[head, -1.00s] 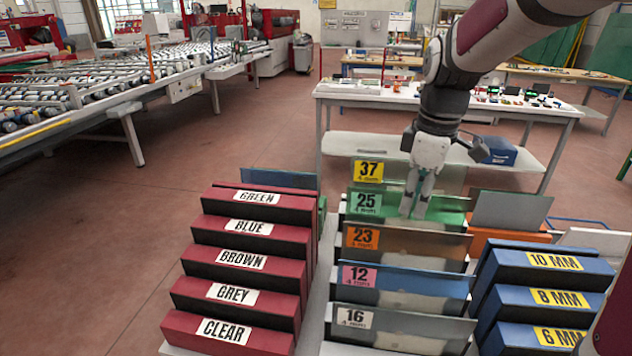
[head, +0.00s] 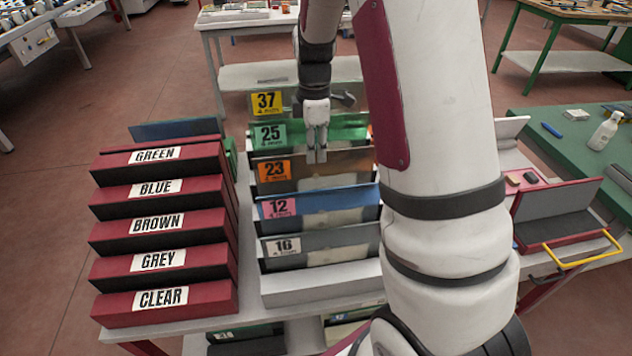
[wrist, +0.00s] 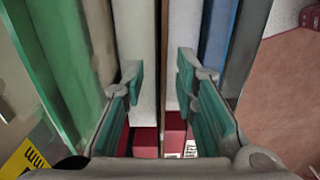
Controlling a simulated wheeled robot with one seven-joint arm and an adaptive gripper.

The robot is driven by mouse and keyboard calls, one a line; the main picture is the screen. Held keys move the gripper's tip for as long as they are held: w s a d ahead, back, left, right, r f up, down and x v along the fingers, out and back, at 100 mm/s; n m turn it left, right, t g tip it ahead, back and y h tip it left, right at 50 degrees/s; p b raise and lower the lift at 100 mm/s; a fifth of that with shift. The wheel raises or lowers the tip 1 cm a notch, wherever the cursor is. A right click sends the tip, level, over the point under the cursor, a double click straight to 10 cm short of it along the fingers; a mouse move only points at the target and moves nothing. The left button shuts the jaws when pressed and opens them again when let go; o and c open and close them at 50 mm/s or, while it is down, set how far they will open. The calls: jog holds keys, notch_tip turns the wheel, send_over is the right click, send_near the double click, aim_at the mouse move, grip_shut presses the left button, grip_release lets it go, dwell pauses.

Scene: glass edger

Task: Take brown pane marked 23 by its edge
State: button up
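The brown pane marked 23 (head: 345,163) stands upright in the rack, its orange label at the left, between the green pane marked 25 (head: 345,128) and the blue pane marked 12 (head: 335,198). My gripper (head: 317,156) points down at the brown pane's top edge. In the wrist view, my gripper (wrist: 158,88) is open, with one teal-padded finger on each side of a thin brown edge (wrist: 163,40). Gaps show between that edge and both pads. The green pane (wrist: 50,60) is on the left and the blue pane (wrist: 217,40) on the right.
The yellow-labelled pane 37 (head: 267,103) stands behind and the grey pane 16 (head: 330,240) in front. Red colour-marked boxes (head: 160,225) rise in steps at the left. My arm hides much of the rack's right side. A green table (head: 570,150) stands at the right.

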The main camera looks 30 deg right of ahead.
aim_at(316, 165)
jog(key=shift+s+f+p, duration=0.15)
jog(key=shift+f+p, duration=0.1)
jog(key=shift+f, duration=1.1)
jog(key=shift+s+f+p, duration=0.1)
jog(key=shift+f+p, duration=0.15)
jog(key=shift+f, duration=1.1)
jog(key=shift+c, duration=0.3)
grip_shut()
